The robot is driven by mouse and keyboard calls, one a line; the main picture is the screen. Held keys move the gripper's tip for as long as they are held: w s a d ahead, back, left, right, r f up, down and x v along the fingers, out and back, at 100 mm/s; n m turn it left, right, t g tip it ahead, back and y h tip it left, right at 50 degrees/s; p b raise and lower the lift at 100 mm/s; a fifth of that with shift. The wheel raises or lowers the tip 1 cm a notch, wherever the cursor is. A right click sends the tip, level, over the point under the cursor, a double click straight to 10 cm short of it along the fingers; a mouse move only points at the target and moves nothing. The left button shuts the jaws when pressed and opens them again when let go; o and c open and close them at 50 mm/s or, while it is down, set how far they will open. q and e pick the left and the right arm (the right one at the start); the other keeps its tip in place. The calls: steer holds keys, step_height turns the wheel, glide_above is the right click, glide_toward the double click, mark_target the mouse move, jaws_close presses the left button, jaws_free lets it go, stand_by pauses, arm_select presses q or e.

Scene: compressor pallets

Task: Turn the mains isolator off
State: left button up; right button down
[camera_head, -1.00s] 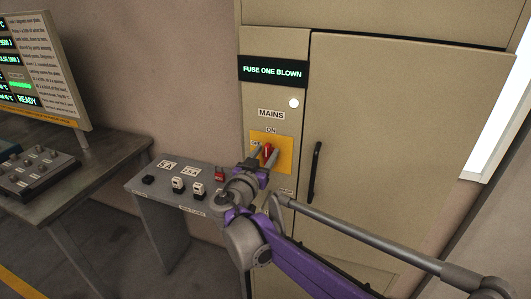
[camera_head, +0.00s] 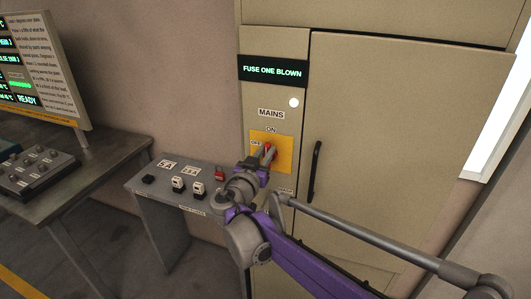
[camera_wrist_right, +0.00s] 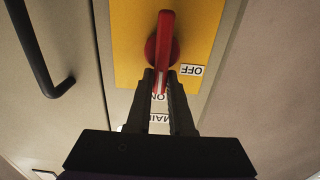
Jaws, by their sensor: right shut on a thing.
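The mains isolator is a red rotary handle on a yellow plate (camera_head: 286,146), on the narrow left panel of the beige cabinet. My right gripper (camera_head: 263,154) is at the handle and partly hides it in the head view. In the right wrist view the red handle (camera_wrist_right: 166,28) stands nearly upright, and my right gripper (camera_wrist_right: 161,82) is shut on its lower end. That end lies by the "ON" label (camera_wrist_right: 158,97), partly hidden by the fingers. The "OFF" label (camera_wrist_right: 191,71) is to the side. My left gripper is out of view.
A display reading "FUSE ONE BLOWN" (camera_head: 273,71) and a white lamp (camera_head: 294,103) are above. A black door handle (camera_head: 315,171) is right of the isolator. A grey bench (camera_head: 152,186) with fuse holders stands left of the cabinet.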

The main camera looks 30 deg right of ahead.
steer(key=shift+w+n, duration=0.1)
steer(key=shift+n, duration=0.2)
steer(key=f+n, duration=0.1)
steer(key=n, duration=0.4)
steer(key=w+a+f+n, duration=0.1)
steer(key=n, duration=0.5)
steer(key=w+n, duration=0.1)
steer(key=n, duration=0.5)
steer(key=shift+a+f+p, duration=0.4)
steer(key=shift+n, duration=0.3)
steer(key=c, duration=0.8)
jaws_free()
steer(key=b+v, duration=0.1)
steer(key=v, duration=1)
